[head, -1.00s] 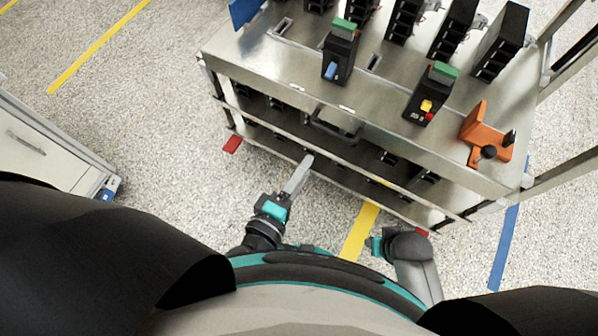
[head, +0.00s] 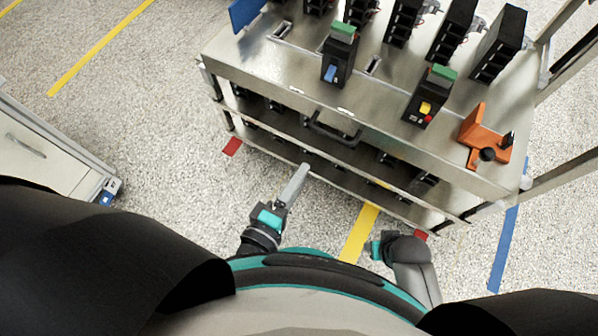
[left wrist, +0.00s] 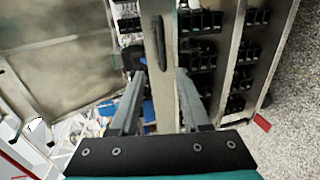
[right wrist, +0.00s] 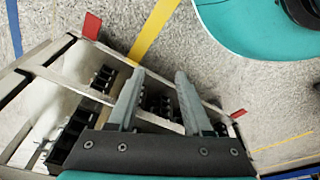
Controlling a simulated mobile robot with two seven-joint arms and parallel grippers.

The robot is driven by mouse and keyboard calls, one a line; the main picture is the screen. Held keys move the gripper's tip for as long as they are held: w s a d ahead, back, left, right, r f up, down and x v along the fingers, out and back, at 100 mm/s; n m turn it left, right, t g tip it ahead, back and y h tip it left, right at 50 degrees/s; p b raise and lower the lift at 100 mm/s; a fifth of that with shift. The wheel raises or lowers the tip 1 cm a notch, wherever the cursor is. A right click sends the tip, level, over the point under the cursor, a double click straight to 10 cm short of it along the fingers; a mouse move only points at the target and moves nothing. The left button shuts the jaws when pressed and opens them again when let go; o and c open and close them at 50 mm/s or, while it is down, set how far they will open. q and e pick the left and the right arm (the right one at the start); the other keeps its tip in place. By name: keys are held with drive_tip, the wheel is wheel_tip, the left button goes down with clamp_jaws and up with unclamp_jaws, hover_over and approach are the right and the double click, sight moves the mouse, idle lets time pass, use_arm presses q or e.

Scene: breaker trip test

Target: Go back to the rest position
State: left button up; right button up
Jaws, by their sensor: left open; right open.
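My left gripper (head: 293,184) hangs below and in front of the metal cart, over the floor in the head view. In the left wrist view its two fingers (left wrist: 160,98) are apart with nothing between them. My right arm shows low at the middle right in the head view, but its fingertips are hidden there. In the right wrist view the right gripper's fingers (right wrist: 161,95) are apart and empty. Both grippers are clear of the breakers. The cart (head: 285,85) carries a breaker with a blue part (head: 337,62) and one with yellow and red buttons (head: 426,100).
An orange bracket (head: 484,138) with a black knob stands at the cart's right front corner. Several black breaker units line the back. A black handle (head: 333,130) sticks out from the cart front. A white cabinet (head: 40,150) stands at left. Speckled floor between them is free.

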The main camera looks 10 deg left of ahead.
use_arm(q)
drive_tip(key=s+a+f+m+g+y+p, duration=0.1)
drive_tip(key=s+a+f+m+g+p, duration=0.15)
drive_tip(key=a+f+m, duration=0.4)
drive_tip(key=s+a+f+m+g+y+p, duration=0.1)
drive_tip(key=a+f+m+g+p, duration=0.2)
drive_tip(key=f, duration=0.7)
drive_tip(key=s+a+f+m+g+y+p, duration=0.1)
drive_tip(key=s+a+f+m+g, duration=0.2)
drive_tip(key=s, duration=0.3)
drive_tip(key=s+a+f+m+g+y, duration=0.2)
drive_tip(key=s+a+f+m+g, duration=0.2)
drive_tip(key=s+a, duration=0.2)
drive_tip(key=shift+s+p, duration=0.35)
drive_tip(key=shift+s, duration=0.2)
use_arm(e)
drive_tip(key=s+d+f, duration=0.6)
drive_tip(key=s+d, duration=0.1)
drive_tip(key=s, duration=0.3)
drive_tip(key=shift+f+h, duration=0.35)
drive_tip(key=shift+h, duration=0.05)
